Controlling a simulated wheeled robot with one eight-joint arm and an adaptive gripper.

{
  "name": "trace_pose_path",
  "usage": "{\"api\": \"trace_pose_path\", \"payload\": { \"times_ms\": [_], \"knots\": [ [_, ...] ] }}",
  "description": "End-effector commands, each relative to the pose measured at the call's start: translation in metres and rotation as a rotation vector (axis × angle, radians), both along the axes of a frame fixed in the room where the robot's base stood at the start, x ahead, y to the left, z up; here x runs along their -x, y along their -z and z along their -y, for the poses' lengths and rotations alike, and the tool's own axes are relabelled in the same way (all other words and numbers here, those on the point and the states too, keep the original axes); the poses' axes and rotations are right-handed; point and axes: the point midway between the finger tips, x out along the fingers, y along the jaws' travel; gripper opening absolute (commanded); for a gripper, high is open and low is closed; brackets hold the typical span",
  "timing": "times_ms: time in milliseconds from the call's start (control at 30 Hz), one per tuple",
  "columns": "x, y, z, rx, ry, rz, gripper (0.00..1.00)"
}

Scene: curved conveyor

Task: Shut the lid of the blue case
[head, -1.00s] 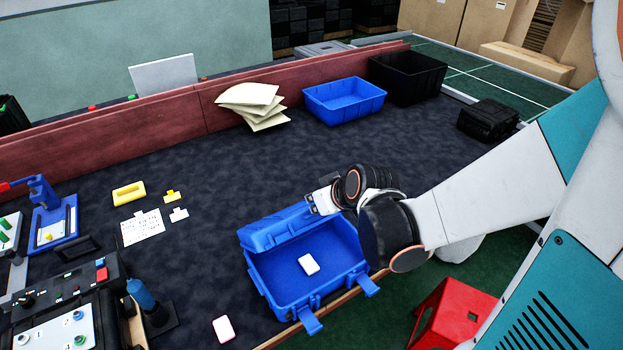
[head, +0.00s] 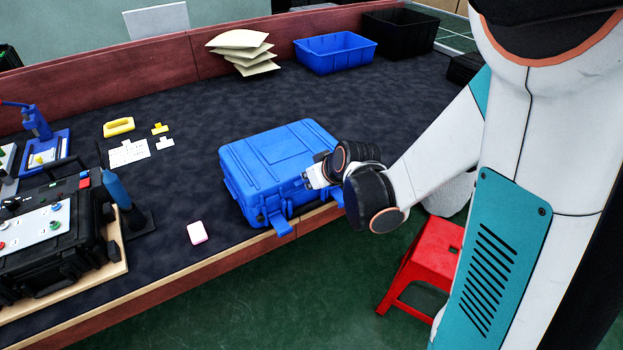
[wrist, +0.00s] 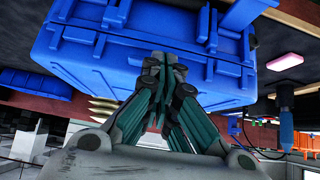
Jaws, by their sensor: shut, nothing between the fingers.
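The blue case (head: 270,172) lies near the front edge of the dark table, with its lid (head: 285,150) down over the base. Its front latches hang outward; one latch (head: 281,226) shows at the front. My gripper (head: 310,182) is shut and empty, at the right part of the lid. In the wrist view my gripper's fingertips (wrist: 163,62) are together against or just by the blue case (wrist: 130,55); I cannot tell whether they touch. The inside of the case is hidden.
A white-pink block (head: 197,232) lies left of the case. A black control box (head: 50,240) stands at the far left. A red stool (head: 425,262) stands in front. The table behind the case is clear.

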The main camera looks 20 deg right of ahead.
Motion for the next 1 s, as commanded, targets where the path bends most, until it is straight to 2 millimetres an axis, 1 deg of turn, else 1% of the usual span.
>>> {"api": "trace_pose_path", "payload": {
  "times_ms": [33,100,400,800,867,1000],
  "knots": [
    [-0.001,0.008,0.0,0.0,0.0,0.0,0.0],
    [-0.001,0.012,0.0,0.0,0.0,0.0,0.0],
    [-0.002,0.019,0.0,0.0,0.0,0.0,0.0],
    [-0.002,0.017,0.0,0.0,0.0,0.0,0.0],
    [-0.003,0.014,0.0,0.0,0.0,0.0,0.0],
    [-0.006,-0.001,-0.002,0.001,-0.001,0.0,0.0]
  ]
}}
